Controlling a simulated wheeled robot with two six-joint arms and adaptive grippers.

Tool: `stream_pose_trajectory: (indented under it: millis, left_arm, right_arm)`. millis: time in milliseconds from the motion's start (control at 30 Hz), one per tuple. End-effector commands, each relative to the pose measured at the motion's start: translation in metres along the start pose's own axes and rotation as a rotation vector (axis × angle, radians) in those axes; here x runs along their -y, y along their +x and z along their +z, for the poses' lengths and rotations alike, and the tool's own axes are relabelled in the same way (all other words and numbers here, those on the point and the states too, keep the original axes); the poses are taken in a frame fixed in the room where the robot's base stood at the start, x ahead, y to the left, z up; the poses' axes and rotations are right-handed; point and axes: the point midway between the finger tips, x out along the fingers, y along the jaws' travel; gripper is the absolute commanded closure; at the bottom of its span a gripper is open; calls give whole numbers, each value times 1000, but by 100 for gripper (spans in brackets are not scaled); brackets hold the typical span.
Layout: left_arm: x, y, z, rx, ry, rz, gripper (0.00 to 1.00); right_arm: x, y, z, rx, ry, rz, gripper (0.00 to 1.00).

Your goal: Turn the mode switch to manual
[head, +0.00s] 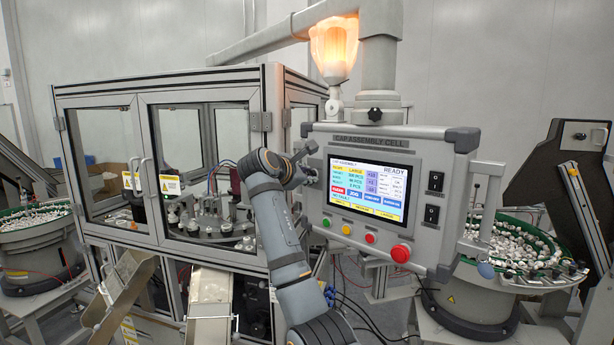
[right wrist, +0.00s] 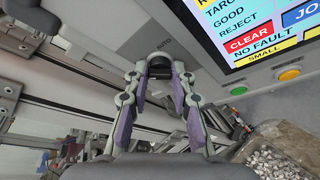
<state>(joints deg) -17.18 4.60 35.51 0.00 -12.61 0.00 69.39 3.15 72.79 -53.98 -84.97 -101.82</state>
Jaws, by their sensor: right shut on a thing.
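The mode switch is a black knob (right wrist: 160,64) on the grey panel face, with the word AUTO printed beside it in the right wrist view. My right gripper (right wrist: 160,72) has its two fingers on either side of the knob and is shut on it. In the head view my right gripper (head: 311,172) is at the left edge of the control panel (head: 436,160), left of the screen (head: 366,187). There the knob is hidden behind the gripper. My left gripper is not in view.
The panel has green (head: 346,229) and orange (head: 370,238) buttons and a red emergency stop (head: 400,253) below the screen. A glazed machine enclosure (head: 142,100) stands on the left. A bowl of caps (head: 510,243) stands at the right.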

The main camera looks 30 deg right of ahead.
Motion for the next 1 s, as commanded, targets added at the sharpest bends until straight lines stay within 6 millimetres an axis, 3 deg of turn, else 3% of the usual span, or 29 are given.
stream_pose_trajectory:
  millis: [67,100,267,533,667,1000]
  left_arm:
    - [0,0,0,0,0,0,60]
    - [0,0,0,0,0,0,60]
    - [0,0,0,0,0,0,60]
    - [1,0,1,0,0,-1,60]
    - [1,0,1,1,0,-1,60]
    - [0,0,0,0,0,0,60]
  right_arm:
    - [1,0,-2,-3,-3,-4,100]
    - [1,0,-2,-3,-3,-4,75]
    - [1,0,-2,-2,-2,-3,53]
    - [0,0,-1,-1,0,-1,53]
    - [-1,-11,-2,-3,1,3,53]
    - [0,-90,-2,-6,1,2,53]
